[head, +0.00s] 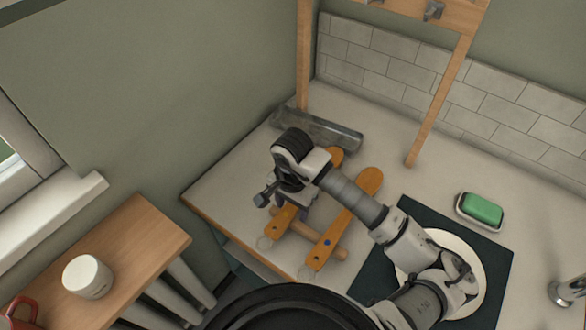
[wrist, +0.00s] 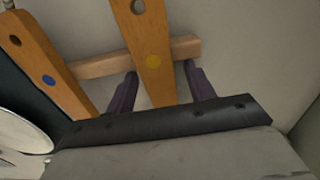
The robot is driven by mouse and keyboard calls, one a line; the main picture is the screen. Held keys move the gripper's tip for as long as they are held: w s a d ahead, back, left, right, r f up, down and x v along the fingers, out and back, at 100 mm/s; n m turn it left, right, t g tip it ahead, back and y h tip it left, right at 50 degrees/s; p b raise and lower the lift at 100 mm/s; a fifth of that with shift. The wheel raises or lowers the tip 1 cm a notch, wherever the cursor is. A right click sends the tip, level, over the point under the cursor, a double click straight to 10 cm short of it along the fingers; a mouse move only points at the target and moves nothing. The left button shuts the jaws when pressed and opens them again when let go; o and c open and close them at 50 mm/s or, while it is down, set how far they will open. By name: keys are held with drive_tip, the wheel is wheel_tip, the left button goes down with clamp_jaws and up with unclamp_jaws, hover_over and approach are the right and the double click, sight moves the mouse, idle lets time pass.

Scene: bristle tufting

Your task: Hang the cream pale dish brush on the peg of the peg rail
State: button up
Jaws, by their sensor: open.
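Two brushes with orange-brown wooden handles lie side by side across a wooden bar (wrist: 90,67). One handle (wrist: 152,50) has a yellow dot; the other handle (wrist: 38,62) has a blue dot and also shows in the head view (head: 345,218). The peg rail (head: 458,14) is high at the back, with metal pegs (head: 433,10).
A grey tray (head: 335,132) lies behind the brushes. The rail's wooden post (head: 437,105) stands on the counter. A green sponge (head: 483,209) in a dish is at the right. A white plate (head: 478,262) rests on a dark mat (head: 498,255), partly under my arm.

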wheel_tip(320, 180, up, 13)
drive_tip(key=b, duration=0.4)
drive_tip(key=shift+w+r, duration=0.15)
drive_tip(key=shift+w, duration=0.15)
drive_tip(key=shift+d, duration=0.1)
